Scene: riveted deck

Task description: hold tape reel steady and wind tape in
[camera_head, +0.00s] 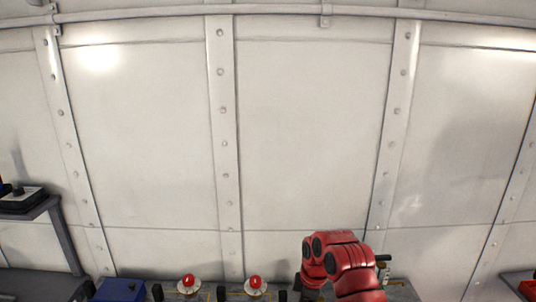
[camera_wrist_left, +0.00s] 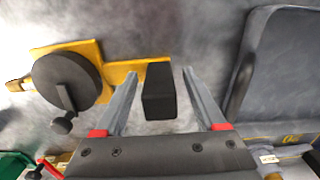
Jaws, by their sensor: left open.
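In the left wrist view the tape reel (camera_wrist_left: 68,80) is a dark round drum on a yellow frame (camera_wrist_left: 120,70). A crank with a black knob (camera_wrist_left: 62,125) lies across its face. A black block-shaped grip (camera_wrist_left: 158,92) is at the right end of the frame. My left gripper (camera_wrist_left: 160,73) is open, with one finger on each side of the black grip in the picture. A gap shows on both sides of the grip. Neither the reel nor gripper fingers can be made out in the head view. My right gripper is not in view.
A dark blue-grey case or seat-like object (camera_wrist_left: 282,65) is right of the fingers. A green item (camera_wrist_left: 14,165) is at lower left. In the head view, two red buttons (camera_head: 188,281) (camera_head: 256,282) and a blue box (camera_head: 120,290) line the bottom edge, before a riveted wall (camera_head: 310,130).

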